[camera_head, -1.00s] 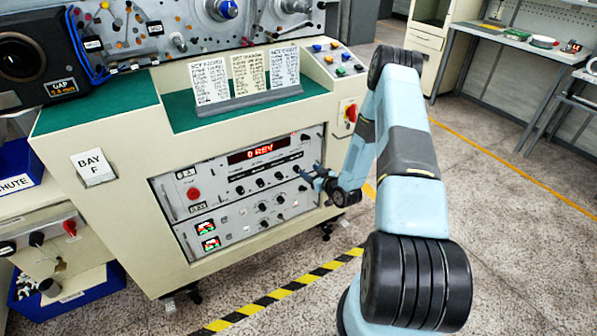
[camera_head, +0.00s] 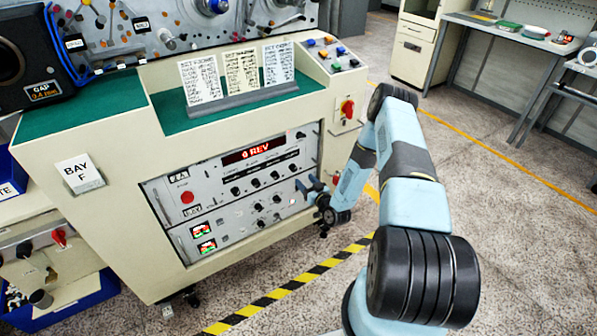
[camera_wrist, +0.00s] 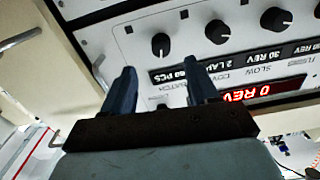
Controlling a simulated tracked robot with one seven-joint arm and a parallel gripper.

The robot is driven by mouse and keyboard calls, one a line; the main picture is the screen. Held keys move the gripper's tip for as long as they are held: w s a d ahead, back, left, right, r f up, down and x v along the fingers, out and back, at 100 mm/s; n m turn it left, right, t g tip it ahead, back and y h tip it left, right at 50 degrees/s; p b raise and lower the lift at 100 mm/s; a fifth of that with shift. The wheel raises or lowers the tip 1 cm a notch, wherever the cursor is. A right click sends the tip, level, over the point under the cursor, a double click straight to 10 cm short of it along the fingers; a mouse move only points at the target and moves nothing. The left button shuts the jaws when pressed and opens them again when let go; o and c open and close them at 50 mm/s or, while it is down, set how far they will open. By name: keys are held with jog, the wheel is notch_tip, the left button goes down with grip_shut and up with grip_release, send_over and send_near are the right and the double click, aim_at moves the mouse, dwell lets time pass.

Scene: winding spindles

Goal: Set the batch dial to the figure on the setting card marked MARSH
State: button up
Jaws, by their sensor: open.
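Three setting cards stand in a grey holder on the green top of the bay F console: a left card (camera_head: 201,79), a middle card (camera_head: 241,69) and a right card (camera_head: 279,62). Their print is too small to read, so I cannot tell which is marked MARSH. A row of black knobs (camera_head: 255,183) sits on the panel under a red display (camera_head: 253,151) reading "0 REV". In the wrist view the panel is upside down, with a knob (camera_wrist: 160,45) beyond my fingertips. My gripper (camera_wrist: 157,80) is open and empty near the panel's right edge.
A red button (camera_head: 187,197) is at the panel's left. A metal handle (camera_wrist: 100,72) stands near my gripper.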

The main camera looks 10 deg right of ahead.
aim_at(296, 169)
jog(key=x, duration=0.8)
jog(key=shift+w, duration=0.1)
jog(key=c, duration=1)
jog(key=shift+d, duration=0.15)
jog(key=shift+c, duration=0.2)
